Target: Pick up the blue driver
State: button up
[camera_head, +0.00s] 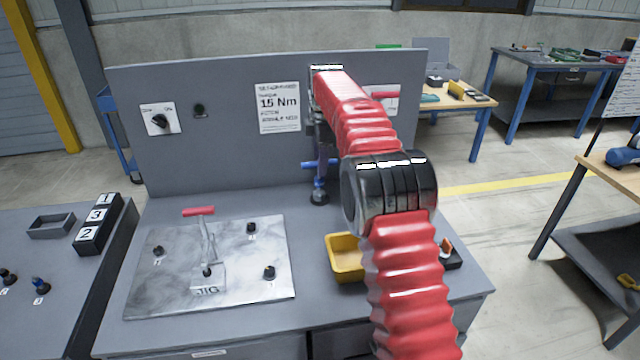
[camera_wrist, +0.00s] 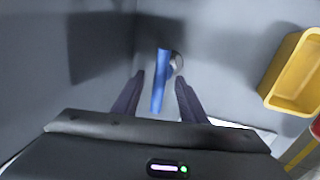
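The blue driver (camera_wrist: 160,82) shows in the wrist view as a slim blue shape, with a round grey part beside its top end. It lies between the two dark fingers of my gripper (camera_wrist: 160,78), with a gap on each side. My gripper is open. In the head view the blue driver (camera_head: 319,184) shows as a small blue and dark shape near the back panel of the bench, right under my gripper (camera_head: 321,158). My gripper is small and partly covered by my red arm there, so its fingers are hard to make out.
A yellow bin (camera_head: 343,262) stands on the bench, partly behind my arm. A metal jig plate (camera_head: 170,295) with a red-handled clamp (camera_head: 199,212) lies at left. The upright grey panel (camera_head: 220,100) rises close behind the driver. Another blue tool (camera_head: 622,157) lies on the right table.

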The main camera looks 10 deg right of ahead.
jog(key=shift+w+f, duration=0.15)
jog(key=shift+f, duration=0.75)
jog(key=shift+c, duration=0.4)
grip_shut()
jog(key=shift+r, duration=0.1)
